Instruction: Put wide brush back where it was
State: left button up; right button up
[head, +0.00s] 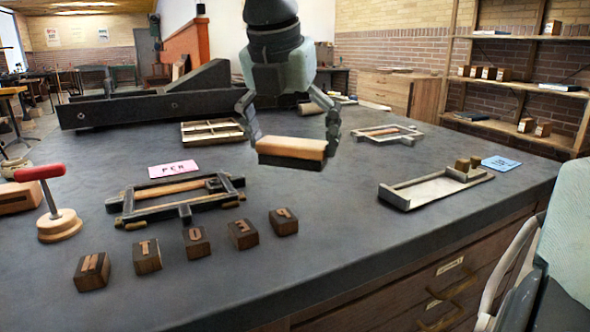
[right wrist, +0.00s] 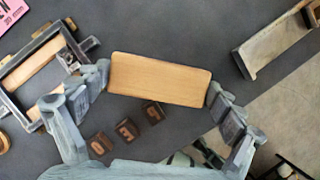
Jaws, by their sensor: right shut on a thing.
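The wide brush (head: 291,148) has a light wooden top and a dark lower part. My right gripper (head: 291,140) is shut on it, with one finger at each end. It hangs above the middle of the dark table (head: 330,235), apart from the surface. In the right wrist view the brush's wooden top (right wrist: 160,80) spans between the fingers.
A dark frame (head: 125,207) with a wooden bar stands left, behind several letter blocks (head: 196,242). A red-handled stamp (head: 58,222) is far left. A metal tray (head: 435,188) lies right, beside a blue card (head: 501,163). The table's middle front is clear.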

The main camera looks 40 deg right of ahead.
jog(key=w+d+f, duration=0.1)
jog(key=d, duration=0.1)
jog(key=w+d+f, duration=0.2)
jog(key=shift+p, duration=0.3)
notch_tip(320, 180, down, 4)
jog(key=shift+r, duration=0.1)
pick_arm(q)
jog(key=x, duration=0.3)
jog(key=shift+d, duration=0.25)
jog(key=shift+s, duration=0.1)
pick_arm(e)
jog(key=shift+f, duration=0.2)
jog(key=shift+w, duration=0.1)
jog(key=o, duration=1)
pick_arm(q)
jog(key=shift+r, duration=0.45)
jog(key=shift+p, duration=0.3)
pick_arm(e)
jog(key=shift+r, duration=0.15)
